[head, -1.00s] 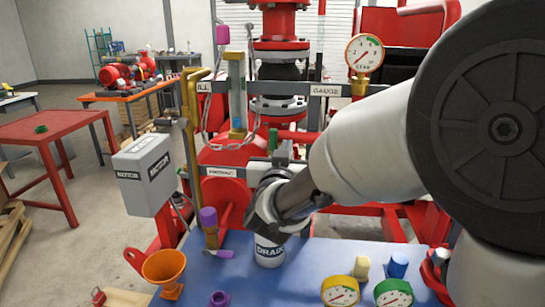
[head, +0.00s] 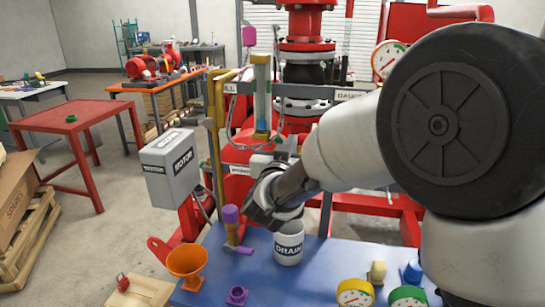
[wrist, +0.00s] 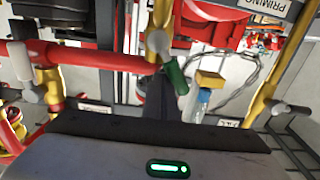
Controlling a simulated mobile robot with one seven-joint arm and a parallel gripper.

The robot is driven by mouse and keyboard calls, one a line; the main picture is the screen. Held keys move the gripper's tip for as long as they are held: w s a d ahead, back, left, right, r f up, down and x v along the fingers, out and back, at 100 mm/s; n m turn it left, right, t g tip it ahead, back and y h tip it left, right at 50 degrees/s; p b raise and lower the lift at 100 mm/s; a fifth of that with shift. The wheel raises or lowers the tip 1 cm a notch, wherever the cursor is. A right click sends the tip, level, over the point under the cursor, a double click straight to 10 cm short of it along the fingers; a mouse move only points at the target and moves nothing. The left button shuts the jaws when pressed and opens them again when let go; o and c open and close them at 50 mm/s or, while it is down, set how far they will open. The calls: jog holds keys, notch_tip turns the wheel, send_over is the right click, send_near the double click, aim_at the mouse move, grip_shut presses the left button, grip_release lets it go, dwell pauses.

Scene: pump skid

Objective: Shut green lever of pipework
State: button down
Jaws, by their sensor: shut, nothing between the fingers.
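The green lever (wrist: 176,75) shows in the wrist view, just above and right of my gripper. It hangs at a slant from a grey fitting (wrist: 158,42) on a yellow pipe (wrist: 162,12). My gripper (wrist: 158,108) is shut and empty, its dark fingers pointing up the picture toward the pipework. The lever looks close to the fingers, but I cannot tell whether they touch. In the head view my gripper (head: 262,205) is in front of the pipework, above the blue bench, and I cannot make out the lever there.
A blue bench (head: 325,268) holds a white DRAIN cup (head: 289,243), an orange funnel (head: 187,262) and gauges (head: 355,292). A grey MOTOR box (head: 170,168) stands left. A red pipe (wrist: 100,60) crosses left of the lever. Open floor lies left, beside a red table (head: 75,118).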

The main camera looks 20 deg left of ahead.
jog(key=shift+a+f, duration=0.25)
jog(key=shift+a, duration=0.4)
jog(key=shift+s+a+f+b, duration=0.1)
jog(key=shift+a+f+b, duration=0.25)
jog(key=shift+a+b, duration=0.15)
jog(key=s+a+f+b, duration=0.1)
jog(key=s, duration=0.8)
jog(key=shift+a+b, duration=0.25)
jog(key=shift+b, duration=0.1)
